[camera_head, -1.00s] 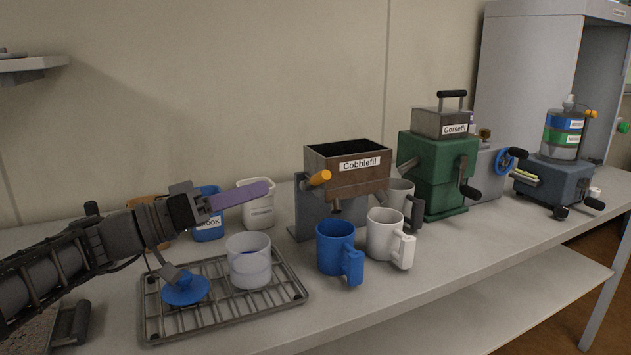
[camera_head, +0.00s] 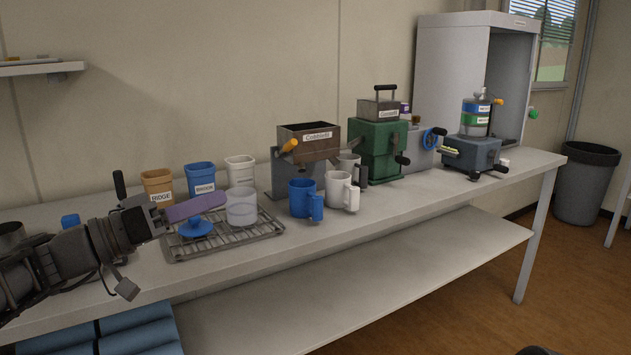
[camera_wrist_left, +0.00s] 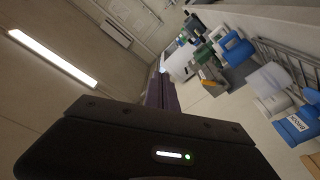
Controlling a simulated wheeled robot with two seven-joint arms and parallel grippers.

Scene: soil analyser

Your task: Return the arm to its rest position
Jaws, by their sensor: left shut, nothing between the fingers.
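My left arm comes in from the left in the head view. Its gripper (camera_head: 194,207) has purple fingers that are shut with nothing between them. It is in front of the left part of the wire rack (camera_head: 262,233) and left of the clear cup (camera_head: 241,207). The fingers also show in the left wrist view (camera_wrist_left: 162,92), pointing away from the camera. The blue lid (camera_head: 195,229) lies on the rack just below the fingers. My right gripper is not in view.
On the bench (camera_head: 410,205) stand a blue mug (camera_head: 301,199), a white mug (camera_head: 338,190), the Cobblefil hopper (camera_head: 309,151) and a green grinder (camera_head: 378,151). Orange (camera_head: 158,186), blue (camera_head: 200,178) and white (camera_head: 240,170) tubs stand at the back. Floor in front is open.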

